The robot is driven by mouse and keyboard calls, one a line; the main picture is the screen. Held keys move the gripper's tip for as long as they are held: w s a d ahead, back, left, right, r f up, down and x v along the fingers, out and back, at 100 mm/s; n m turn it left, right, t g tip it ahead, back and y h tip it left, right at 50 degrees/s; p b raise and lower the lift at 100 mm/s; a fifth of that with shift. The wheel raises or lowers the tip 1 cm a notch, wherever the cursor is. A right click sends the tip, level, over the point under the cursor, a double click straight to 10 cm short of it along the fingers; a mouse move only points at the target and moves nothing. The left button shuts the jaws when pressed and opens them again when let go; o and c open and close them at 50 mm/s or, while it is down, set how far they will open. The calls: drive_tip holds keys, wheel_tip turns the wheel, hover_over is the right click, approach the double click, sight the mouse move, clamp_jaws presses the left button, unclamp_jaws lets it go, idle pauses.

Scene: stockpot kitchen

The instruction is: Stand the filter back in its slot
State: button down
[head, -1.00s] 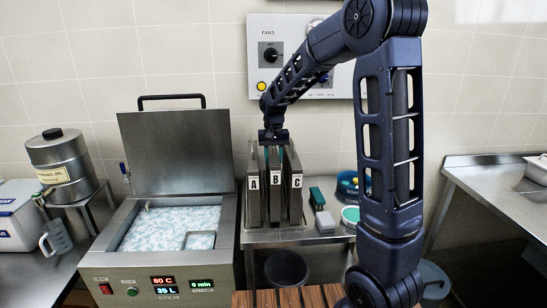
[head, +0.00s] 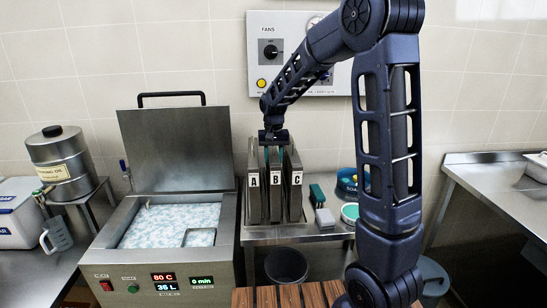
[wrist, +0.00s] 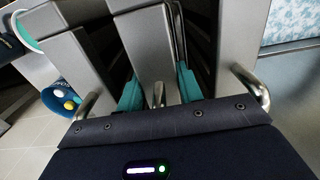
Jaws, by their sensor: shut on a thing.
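Three flat metal filters, labelled A (head: 254,190), B (head: 276,200) and C (head: 297,190), stand upright side by side on the steel side table. My gripper (head: 274,150) is at the top of filter B, between A and C. In the wrist view its two teal fingers (wrist: 158,92) are shut on the bent metal handle (wrist: 158,96) of the middle filter (wrist: 150,40). B's label is about level with the other two.
An open vat of foamy liquid (head: 170,225) is left of the filters, its lid (head: 178,150) raised. A green brush (head: 317,194), a grey block (head: 325,218) and a blue tub (head: 347,185) are to their right. A dark bin (head: 287,265) is below.

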drive_tip(key=c, duration=0.8)
unclamp_jaws()
drive_tip(key=shift+c, duration=0.2)
wheel_tip(320, 180, up, 10)
drive_tip(key=shift+r, duration=0.1)
drive_tip(key=shift+s+d+r, duration=0.15)
drive_tip(key=shift+d+r, duration=0.05)
drive_tip(key=shift+r, duration=0.2)
drive_tip(key=s+d+r+t, duration=0.2)
drive_tip(key=s+d+r, duration=0.2)
drive_tip(key=s+d, duration=0.85)
drive_tip(key=s+d+f+t, duration=0.1)
drive_tip(key=s+d+f, duration=0.1)
drive_tip(key=s, duration=0.6)
drive_tip(key=s+d+f+t, duration=0.1)
drive_tip(key=s+d, duration=0.4)
drive_tip(key=s, duration=0.2)
drive_tip(key=shift+s+d+f+t, duration=0.15)
drive_tip(key=shift+s+f+t, duration=0.15)
drive_tip(key=shift+s+f, duration=0.1)
